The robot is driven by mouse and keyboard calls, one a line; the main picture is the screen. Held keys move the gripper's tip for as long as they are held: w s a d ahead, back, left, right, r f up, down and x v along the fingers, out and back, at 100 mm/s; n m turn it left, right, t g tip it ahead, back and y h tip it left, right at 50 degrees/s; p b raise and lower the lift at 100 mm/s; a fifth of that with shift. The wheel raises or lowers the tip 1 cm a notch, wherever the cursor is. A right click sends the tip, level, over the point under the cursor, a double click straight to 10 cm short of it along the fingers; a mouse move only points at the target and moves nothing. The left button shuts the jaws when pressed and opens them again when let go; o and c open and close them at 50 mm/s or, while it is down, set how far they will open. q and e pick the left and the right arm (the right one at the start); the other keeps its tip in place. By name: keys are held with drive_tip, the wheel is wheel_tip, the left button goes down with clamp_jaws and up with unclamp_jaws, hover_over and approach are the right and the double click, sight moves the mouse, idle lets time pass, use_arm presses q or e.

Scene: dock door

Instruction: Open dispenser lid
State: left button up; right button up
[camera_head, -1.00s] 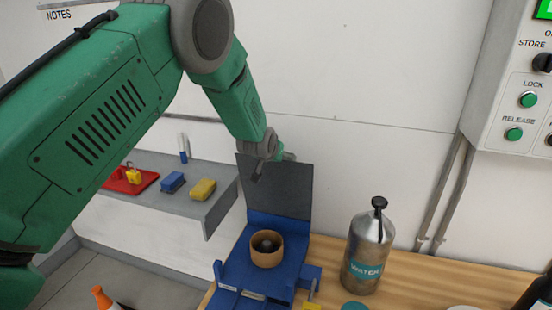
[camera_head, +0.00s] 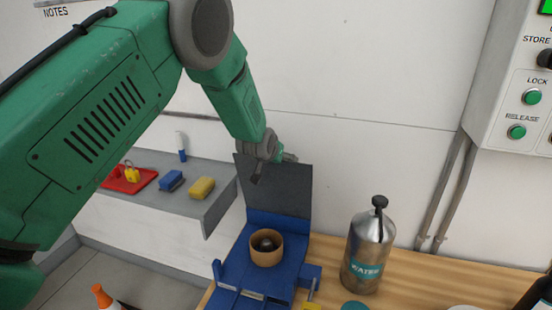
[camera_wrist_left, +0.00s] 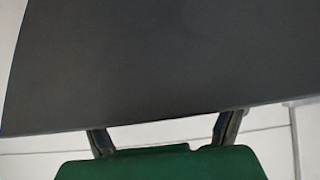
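The dispenser is a blue body (camera_head: 236,276) on the wooden bench, with its dark grey lid (camera_head: 288,188) standing nearly upright at the back. A brown cup (camera_head: 266,253) with a dark round thing inside sits on the blue body. My left gripper (camera_head: 272,170) is at the lid's upper left edge. In the left wrist view the lid (camera_wrist_left: 160,55) fills the upper part, and the spread fingers of my left gripper (camera_wrist_left: 164,133) reach its lower edge. Their tips are hidden behind the lid, so contact is unclear. My right gripper is not in view.
A metal water bottle (camera_head: 368,255) stands right of the dispenser. A grey shelf (camera_head: 217,206) at left holds a red tray (camera_head: 117,184), a blue block (camera_head: 171,181) and a yellow block (camera_head: 201,188). A control box (camera_head: 515,75) hangs on the right wall.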

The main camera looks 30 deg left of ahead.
use_arm(q)
drive_tip(key=v, duration=1.1)
drive_tip(key=shift+s+d+r, duration=0.2)
drive_tip(key=shift+s, duration=0.05)
drive_tip(key=shift+a, duration=0.1)
